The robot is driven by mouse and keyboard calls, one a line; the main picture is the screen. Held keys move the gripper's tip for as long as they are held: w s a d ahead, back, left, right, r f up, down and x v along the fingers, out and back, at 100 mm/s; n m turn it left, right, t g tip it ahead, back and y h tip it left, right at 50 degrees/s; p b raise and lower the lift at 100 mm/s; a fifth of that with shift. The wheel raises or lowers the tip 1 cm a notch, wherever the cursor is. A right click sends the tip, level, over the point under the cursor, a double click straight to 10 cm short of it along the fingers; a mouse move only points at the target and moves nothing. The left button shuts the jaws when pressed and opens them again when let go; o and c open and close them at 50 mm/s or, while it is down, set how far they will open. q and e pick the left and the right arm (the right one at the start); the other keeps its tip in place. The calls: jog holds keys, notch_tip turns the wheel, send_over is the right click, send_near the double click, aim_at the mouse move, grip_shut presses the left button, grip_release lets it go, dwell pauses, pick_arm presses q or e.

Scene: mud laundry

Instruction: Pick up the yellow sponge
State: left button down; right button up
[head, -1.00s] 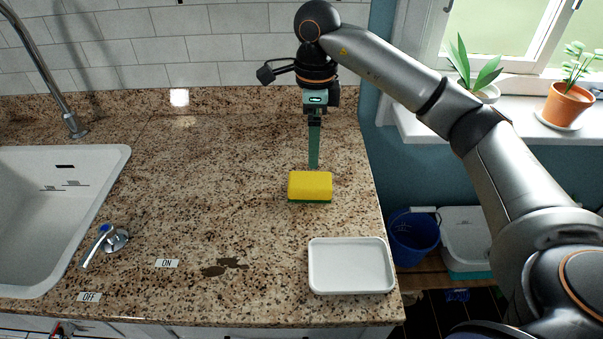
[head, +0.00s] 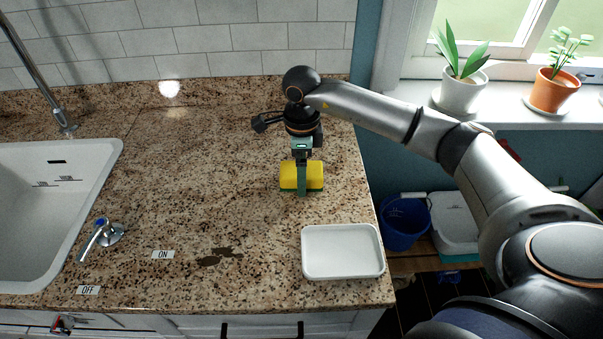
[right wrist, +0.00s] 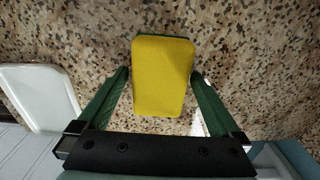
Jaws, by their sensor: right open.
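The yellow sponge (head: 287,177) with a green underside lies on the granite counter, behind the white tray. My right gripper (head: 302,190) is lowered over it from above, and a green finger shows in front of the sponge. In the right wrist view the sponge (right wrist: 162,78) sits between the two green fingertips of the right gripper (right wrist: 160,76). The fingers are open, one on each side, with a slim gap at the left one; at the right one the gap is too small to judge. My left gripper is not in view.
The white tray (head: 342,274) stands near the counter's front right edge. A sink (head: 100,165) and a tap handle (head: 101,236) are at the left. A brown stain (head: 220,256) marks the counter (head: 190,200), which is otherwise clear in the middle.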

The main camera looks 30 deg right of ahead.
jog(key=c, duration=1.2)
jog(key=shift+r, duration=0.1)
jog(key=shift+r, duration=0.2)
notch_tip(320, 180, up, 2)
jog(key=shift+r+b, duration=0.1)
jog(key=shift+b, duration=0.35)
jog(key=s+a+r, duration=0.2)
jog(key=a+r, duration=0.1)
jog(key=a, duration=0.1)
jog(key=s+a+r, duration=0.2)
jog(key=a+r, duration=0.1)
jog(key=a, duration=0.1)
jog(key=s+a+r+b, duration=0.1)
jog(key=s+a+r, duration=0.1)
jog(key=a+r, duration=0.2)
jog(key=shift+s+a+r, duration=0.1)
jog(key=shift+s+a, duration=0.15)
jog(key=shift+a, duration=0.05)
